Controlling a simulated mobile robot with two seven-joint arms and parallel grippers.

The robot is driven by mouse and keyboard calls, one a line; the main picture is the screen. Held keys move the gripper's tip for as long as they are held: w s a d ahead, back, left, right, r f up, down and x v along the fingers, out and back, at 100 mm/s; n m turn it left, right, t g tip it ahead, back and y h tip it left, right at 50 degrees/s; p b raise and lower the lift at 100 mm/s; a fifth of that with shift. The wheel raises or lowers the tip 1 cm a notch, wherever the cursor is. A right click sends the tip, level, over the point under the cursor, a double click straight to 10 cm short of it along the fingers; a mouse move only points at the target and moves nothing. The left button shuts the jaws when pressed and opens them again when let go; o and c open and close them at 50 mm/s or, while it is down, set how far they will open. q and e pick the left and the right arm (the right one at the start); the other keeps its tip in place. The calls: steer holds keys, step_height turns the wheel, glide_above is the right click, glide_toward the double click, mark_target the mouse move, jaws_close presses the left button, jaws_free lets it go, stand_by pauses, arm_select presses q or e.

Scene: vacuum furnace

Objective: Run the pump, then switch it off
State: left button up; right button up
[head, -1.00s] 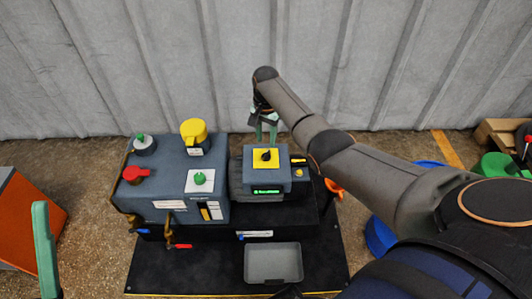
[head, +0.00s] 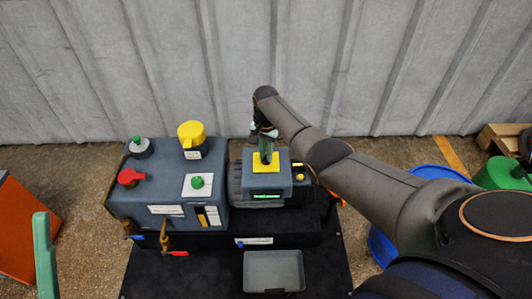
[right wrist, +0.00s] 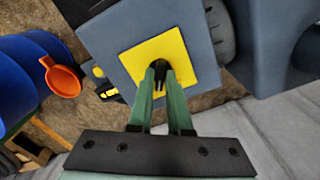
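The pump unit (head: 250,182) is a blue-grey box with a yellow plate (head: 257,168) on top and a lit green display (head: 266,196) on its front; the text is too small to read. A black knob (right wrist: 159,68) sits on the yellow plate. My right gripper (head: 267,158) points down at the knob, its green fingertips (right wrist: 160,72) on either side of it in the right wrist view. Whether they press on it is unclear. The fingers mostly hide the knob in the head view. One green finger of my left gripper (head: 43,250) shows at the lower left, away from the equipment.
A grey tray (head: 273,284) lies in front. Blue bins (right wrist: 35,75) and an orange funnel-like item (right wrist: 63,82) stand nearby.

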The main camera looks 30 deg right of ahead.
jaws_close()
stand_by(0.4)
steer(key=n+p, duration=0.1)
steer(key=n, duration=0.7)
steer(key=shift+p, duration=0.4)
steer(key=shift+n, duration=2.1)
steer(key=o, duration=0.5)
jaws_free()
